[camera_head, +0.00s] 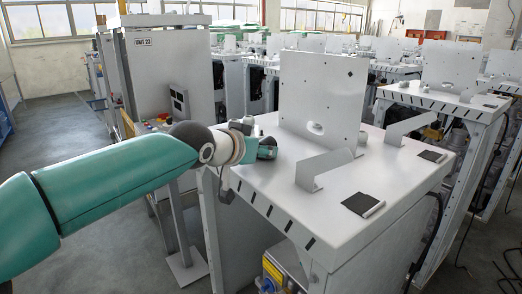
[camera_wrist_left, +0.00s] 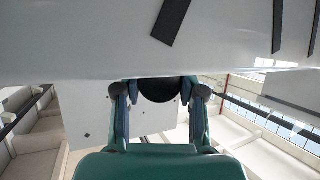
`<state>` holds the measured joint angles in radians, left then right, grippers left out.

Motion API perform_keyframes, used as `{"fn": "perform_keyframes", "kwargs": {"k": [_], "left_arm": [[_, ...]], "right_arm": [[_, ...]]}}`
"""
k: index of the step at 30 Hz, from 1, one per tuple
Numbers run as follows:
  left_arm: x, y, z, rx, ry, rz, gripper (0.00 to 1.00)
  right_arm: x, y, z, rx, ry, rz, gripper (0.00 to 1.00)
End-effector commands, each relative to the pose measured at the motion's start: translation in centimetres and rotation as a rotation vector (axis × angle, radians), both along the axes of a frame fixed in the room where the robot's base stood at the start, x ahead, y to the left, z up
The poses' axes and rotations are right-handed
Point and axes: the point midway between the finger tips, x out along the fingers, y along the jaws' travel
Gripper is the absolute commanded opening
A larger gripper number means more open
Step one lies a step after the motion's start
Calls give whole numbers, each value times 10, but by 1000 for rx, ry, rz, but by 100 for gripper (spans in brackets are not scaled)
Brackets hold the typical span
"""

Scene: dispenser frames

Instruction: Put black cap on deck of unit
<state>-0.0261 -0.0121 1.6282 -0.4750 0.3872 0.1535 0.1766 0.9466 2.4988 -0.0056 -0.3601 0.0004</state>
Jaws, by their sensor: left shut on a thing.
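The unit's pale grey deck (camera_head: 290,180) spans the middle of the head view, with an upright plate (camera_head: 322,95) standing on it. My left gripper (camera_head: 265,146) is at the deck's left back corner, beside the plate. In the left wrist view, my left gripper (camera_wrist_left: 159,95) is shut on the round black cap (camera_wrist_left: 159,89). The cap's lower part is hidden by the gripper. My right gripper is not in view.
A bent metal bracket (camera_head: 322,170) and a black pad (camera_head: 358,203) with a light roll along its edge are on the deck. The front left of the deck is clear. A tall grey cabinet (camera_head: 170,80) stands at the left. Similar units (camera_head: 440,95) stand behind and to the right.

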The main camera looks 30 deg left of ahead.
Motion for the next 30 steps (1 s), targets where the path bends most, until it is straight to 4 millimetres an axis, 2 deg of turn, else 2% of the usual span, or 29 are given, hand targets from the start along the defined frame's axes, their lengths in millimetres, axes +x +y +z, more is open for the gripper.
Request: {"fn": "perform_keyframes", "kwargs": {"k": [3, 4, 8, 20, 26, 30], "left_arm": [[0, 0, -4, 0, 0, 0, 6], [0, 0, -2, 0, 0, 0, 45], [0, 0, -2, 0, 0, 0, 65], [0, 0, 3, 0, 0, 0, 65], [-24, -1, 11, 0, -5, -1, 65], [-51, -1, 23, -1, -5, -2, 65]], "right_arm": [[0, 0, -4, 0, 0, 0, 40], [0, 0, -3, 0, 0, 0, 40], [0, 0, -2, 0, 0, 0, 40], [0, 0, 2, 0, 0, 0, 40], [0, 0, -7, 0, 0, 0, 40], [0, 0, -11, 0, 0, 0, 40]]}}
